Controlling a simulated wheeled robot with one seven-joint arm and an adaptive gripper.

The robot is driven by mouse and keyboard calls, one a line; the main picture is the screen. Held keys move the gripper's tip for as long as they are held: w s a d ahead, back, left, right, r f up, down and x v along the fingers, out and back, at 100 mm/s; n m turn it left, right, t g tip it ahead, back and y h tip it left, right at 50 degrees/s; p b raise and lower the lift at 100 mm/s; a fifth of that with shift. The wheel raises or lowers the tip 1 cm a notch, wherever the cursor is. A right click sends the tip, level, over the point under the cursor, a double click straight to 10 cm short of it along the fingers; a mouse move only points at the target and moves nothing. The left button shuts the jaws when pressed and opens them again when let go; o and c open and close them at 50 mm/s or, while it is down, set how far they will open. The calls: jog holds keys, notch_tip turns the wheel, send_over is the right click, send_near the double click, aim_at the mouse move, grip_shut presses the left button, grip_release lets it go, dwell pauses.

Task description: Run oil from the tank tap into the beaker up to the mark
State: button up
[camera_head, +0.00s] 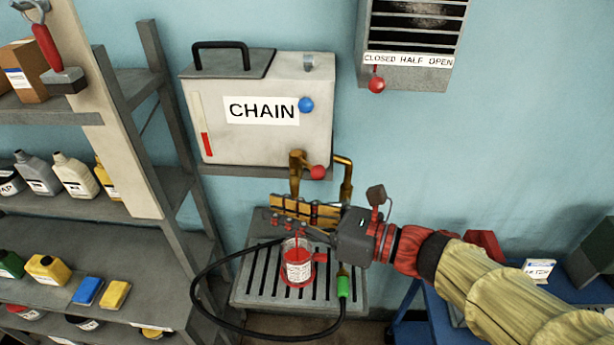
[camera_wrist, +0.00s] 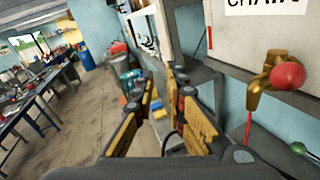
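The grey tank (camera_head: 225,100) labelled CHAIN stands on a bracket on the wall, with a red level strip on its left side. Its brass tap (camera_head: 296,165) has a red ball knob (camera_head: 317,172); both also show at the right of the wrist view (camera_wrist: 262,85). A thin red stream (camera_wrist: 248,130) runs down from the spout. The clear beaker (camera_head: 299,270) stands on the slatted grate under the tap, with a white label and red in it. Its level against any mark is too small to read. My gripper (camera_head: 272,213) is open and empty, in front of the tap, above the beaker.
A black hose (camera_head: 200,290) with a green end (camera_head: 343,287) loops around the grate (camera_head: 255,262). Shelves with bottles (camera_head: 75,175) stand left. A blue table (camera_head: 440,322) is at lower right. A vent (camera_head: 405,70) with a red knob hangs above on the wall.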

aim_at(311, 166)
jog(key=s+a+n+g, duration=0.2)
jog(key=a, duration=0.1)
jog(key=s+a+n+g+p, duration=0.1)
jog(key=s+a+n+g, duration=0.1)
jog(key=s+a+g, duration=0.1)
jog(key=s+a+n+g+h, duration=0.1)
jog(key=s+a+n+g, duration=0.1)
jog(key=s+a, duration=0.1)
jog(key=shift+s+a+r+n+g+p, duration=0.15)
jog(key=shift+a+r+n+g+p, duration=0.2)
jog(key=shift+a, duration=0.35)
grip_shut()
jog(key=s+a+f+n+g+h+p, duration=0.2)
jog(key=s+a+n+g+h, duration=0.25)
jog(key=s+n+h, duration=0.4)
jog(key=w+d+r+n+t+h+p, duration=0.1)
jog(key=w+d+r+t+h, duration=0.45)
jog(key=w, duration=0.35)
jog(key=w+d+r+t+h, duration=0.45)
jog(key=w+d, duration=0.25)
jog(key=w, duration=0.3)
jog(key=w+d+f+p, duration=0.3)
jog(key=w+d+f, duration=0.2)
jog(key=f, duration=0.4)
jog(key=shift+w+d, duration=0.3)
jog(key=shift+w, duration=0.3)
